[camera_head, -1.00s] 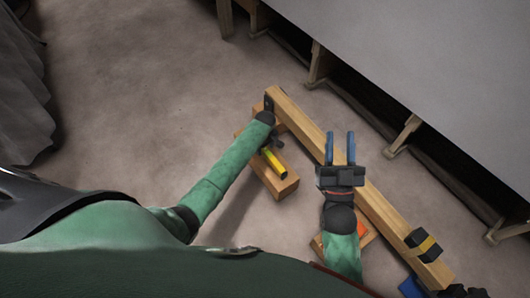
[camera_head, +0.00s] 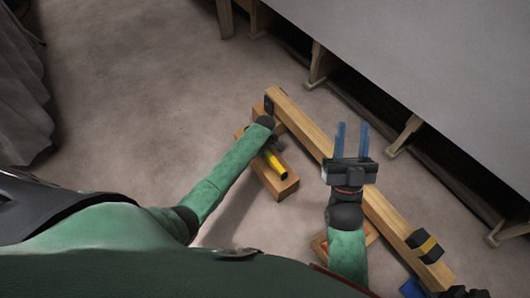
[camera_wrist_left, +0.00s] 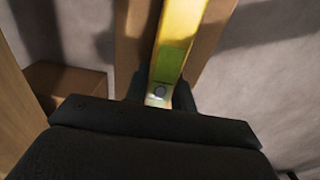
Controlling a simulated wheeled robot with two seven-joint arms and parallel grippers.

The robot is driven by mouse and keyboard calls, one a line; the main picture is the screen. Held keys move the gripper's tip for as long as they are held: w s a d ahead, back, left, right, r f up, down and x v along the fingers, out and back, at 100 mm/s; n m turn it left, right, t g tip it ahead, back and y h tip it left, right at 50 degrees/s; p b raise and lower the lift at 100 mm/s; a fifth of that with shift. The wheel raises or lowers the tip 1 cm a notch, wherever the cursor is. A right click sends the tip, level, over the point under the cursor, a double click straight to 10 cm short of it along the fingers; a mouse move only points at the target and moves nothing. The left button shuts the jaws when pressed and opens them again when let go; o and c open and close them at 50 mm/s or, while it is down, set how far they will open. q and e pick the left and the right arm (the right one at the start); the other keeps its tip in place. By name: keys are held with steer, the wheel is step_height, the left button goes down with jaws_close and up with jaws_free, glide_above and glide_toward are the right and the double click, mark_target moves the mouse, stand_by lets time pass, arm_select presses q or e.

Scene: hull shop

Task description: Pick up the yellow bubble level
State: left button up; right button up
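The yellow bubble level (camera_head: 275,163) lies along a short wooden block on the left. It also shows in the left wrist view (camera_wrist_left: 181,40), with a greenish part on its upper face. My left gripper (camera_head: 274,143) is at the level's far end, partly hidden by its own wrist. In the left wrist view, its dark fingers (camera_wrist_left: 160,92) stand on both sides of the level's near end; whether they press on it I cannot tell. My right gripper (camera_head: 352,142) is open and empty, its blue fingers apart above the long beam.
A large grey surface (camera_head: 420,60) on wooden supports fills the upper right. Floor on the left is clear.

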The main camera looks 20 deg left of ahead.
arm_select(q)
jaws_close()
steer(key=shift+r, duration=0.1)
